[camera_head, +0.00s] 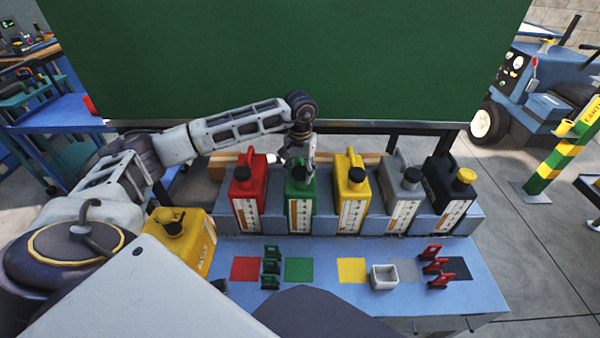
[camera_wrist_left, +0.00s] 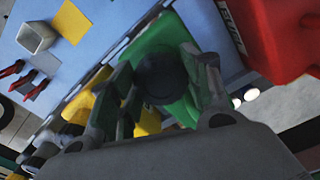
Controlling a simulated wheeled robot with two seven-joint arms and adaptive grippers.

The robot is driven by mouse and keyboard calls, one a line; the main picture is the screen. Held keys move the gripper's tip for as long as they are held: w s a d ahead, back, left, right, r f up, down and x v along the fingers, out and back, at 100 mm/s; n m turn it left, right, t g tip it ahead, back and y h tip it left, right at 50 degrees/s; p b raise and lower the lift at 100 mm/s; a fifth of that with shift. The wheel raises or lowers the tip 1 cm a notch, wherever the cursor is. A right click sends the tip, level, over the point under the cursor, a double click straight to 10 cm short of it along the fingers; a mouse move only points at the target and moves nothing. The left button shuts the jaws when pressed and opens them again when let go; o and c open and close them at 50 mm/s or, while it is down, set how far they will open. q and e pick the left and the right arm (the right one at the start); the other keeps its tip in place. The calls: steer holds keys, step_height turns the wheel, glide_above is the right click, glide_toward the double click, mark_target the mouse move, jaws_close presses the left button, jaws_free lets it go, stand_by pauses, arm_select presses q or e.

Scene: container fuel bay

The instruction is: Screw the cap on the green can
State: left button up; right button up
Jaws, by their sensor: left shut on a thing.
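The green can (camera_head: 300,207) stands upright in the rack, second from the left, between a red can and a yellow can. A black cap (camera_head: 299,174) is at its mouth; whether it is fully seated cannot be told. My left gripper (camera_head: 297,163) comes down from above, with its fingers on either side of the cap. In the left wrist view the round black cap (camera_wrist_left: 160,77) sits between the fingers, over the green can (camera_wrist_left: 170,38), and the gripper is shut on it. My right gripper is out of view.
The red can (camera_head: 248,195), yellow can (camera_head: 351,195), grey can (camera_head: 402,200) and black can (camera_head: 445,195) share the rack (camera_head: 325,222). A yellow container (camera_head: 190,240) stands at the left. Coloured squares, green and red clips and a white box (camera_head: 384,278) lie in front.

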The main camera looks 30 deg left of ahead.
arm_select(q)
steer(key=shift+w+r+m+b, duration=0.1)
steer(key=shift+m+b, duration=0.1)
steer(key=shift+m, duration=0.3)
steer(key=shift+w+m+b, duration=0.1)
steer(key=shift+m+b, duration=0.05)
steer(key=shift+m, duration=1.05)
steer(key=shift+m+b, duration=0.6)
steer(key=shift+m, duration=1)
steer(key=o, duration=0.9)
steer(key=shift+d, duration=0.1)
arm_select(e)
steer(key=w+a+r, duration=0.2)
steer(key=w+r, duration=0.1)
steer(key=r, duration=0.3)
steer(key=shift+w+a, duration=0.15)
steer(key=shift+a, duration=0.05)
arm_select(q)
steer(key=shift+s, duration=0.1)
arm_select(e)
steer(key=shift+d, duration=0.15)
